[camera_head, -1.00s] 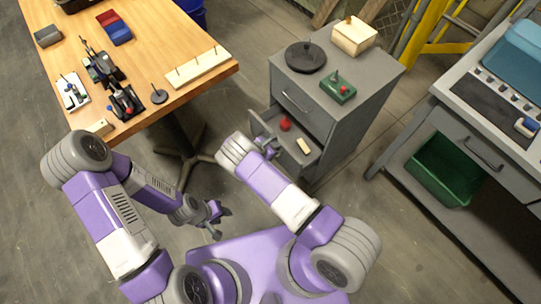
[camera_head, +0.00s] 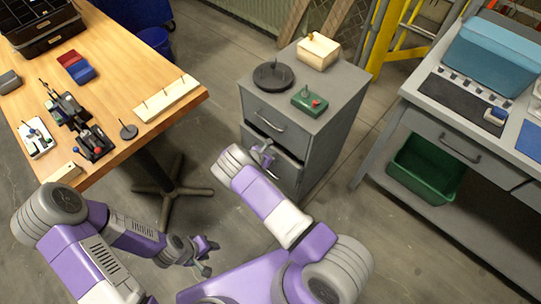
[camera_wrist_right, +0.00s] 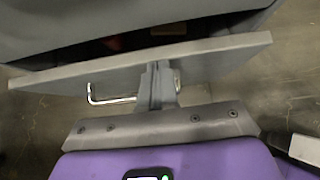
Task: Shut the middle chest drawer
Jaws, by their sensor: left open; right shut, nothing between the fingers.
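The grey chest (camera_head: 335,100) stands at the centre of the head view. Its middle drawer (camera_head: 288,170) sits below the top drawer and is still a little open. In the right wrist view the drawer front (camera_wrist_right: 220,52) stands out from the chest, with a dark gap behind its top edge and its metal handle (camera_wrist_right: 110,98) at left. My right gripper (camera_head: 265,155) is shut and empty at the drawer front, beside the handle; its fingertips (camera_wrist_right: 160,72) appear to touch the front. My left gripper (camera_head: 207,257) is open and empty, low and away from the chest.
On the chest stand a dark round disc (camera_head: 272,76), a green box (camera_head: 310,101) and a wooden box (camera_head: 318,52). A wooden table (camera_head: 110,65) with parts is at left. A grey workbench (camera_head: 425,130) with a green bin (camera_head: 428,168) below is at right. Floor lies between.

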